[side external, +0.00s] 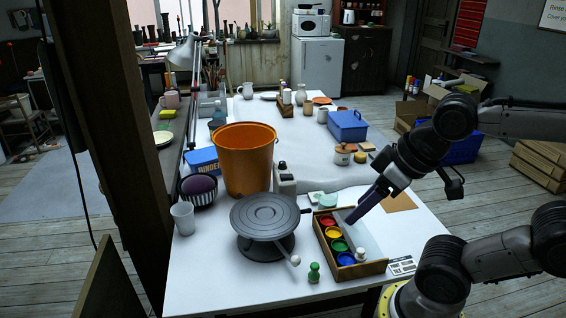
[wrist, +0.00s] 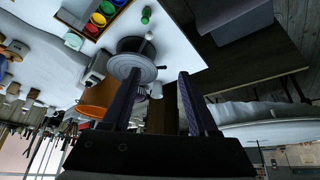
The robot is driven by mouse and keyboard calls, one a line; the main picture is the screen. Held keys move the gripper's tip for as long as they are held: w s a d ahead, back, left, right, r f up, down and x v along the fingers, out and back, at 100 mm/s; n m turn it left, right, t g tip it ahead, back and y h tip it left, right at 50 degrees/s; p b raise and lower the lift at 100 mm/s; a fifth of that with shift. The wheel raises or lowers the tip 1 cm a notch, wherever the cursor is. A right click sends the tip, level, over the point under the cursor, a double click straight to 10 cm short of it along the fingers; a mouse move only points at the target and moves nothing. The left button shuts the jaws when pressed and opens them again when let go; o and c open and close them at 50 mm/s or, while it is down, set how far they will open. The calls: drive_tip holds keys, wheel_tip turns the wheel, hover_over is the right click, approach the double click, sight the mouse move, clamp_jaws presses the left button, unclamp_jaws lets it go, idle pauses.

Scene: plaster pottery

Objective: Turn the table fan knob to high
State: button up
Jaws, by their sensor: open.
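I cannot pick out a table fan or its knob for certain in either view. A small beige device with a dark knob-like top (side external: 284,180) stands beside the orange bucket in the side view; I cannot tell what it is. My gripper (side external: 352,219) points down-left above the wooden paint tray, apart from the device. In the wrist view, which is upside down, my gripper (wrist: 161,75) is open, with two dark fingers spread and nothing seen between their tips. A grey turntable (wrist: 137,66) shows beyond the fingers.
The grey turntable (side external: 266,214) has a white-knobbed lever at its front. The orange bucket (side external: 244,160) stands behind it. The wooden tray (side external: 362,270) holds several coloured paint pots. A green figure (side external: 314,272) and a clear cup (side external: 184,218) stand near the front. The table's right front is mostly clear.

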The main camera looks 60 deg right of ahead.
drive_tip(key=w+r+n+y, duration=0.1)
drive_tip(key=w+r+n, duration=0.5)
drive_tip(key=w+r, duration=0.4)
hover_over(283, 162)
drive_tip(key=s+a, duration=0.3)
drive_tip(key=s, duration=0.1)
wheel_tip(283, 162, down, 8)
drive_tip(key=f, duration=0.1)
drive_tip(key=s+d+f+m+g, duration=0.2)
drive_tip(key=d+f, duration=0.3)
drive_tip(key=f, duration=0.1)
drive_tip(key=shift+y, duration=0.4)
drive_tip(key=x, duration=0.8)
drive_tip(key=w+x, duration=0.1)
drive_tip(key=x, duration=0.3)
drive_tip(key=shift+w+f, duration=0.2)
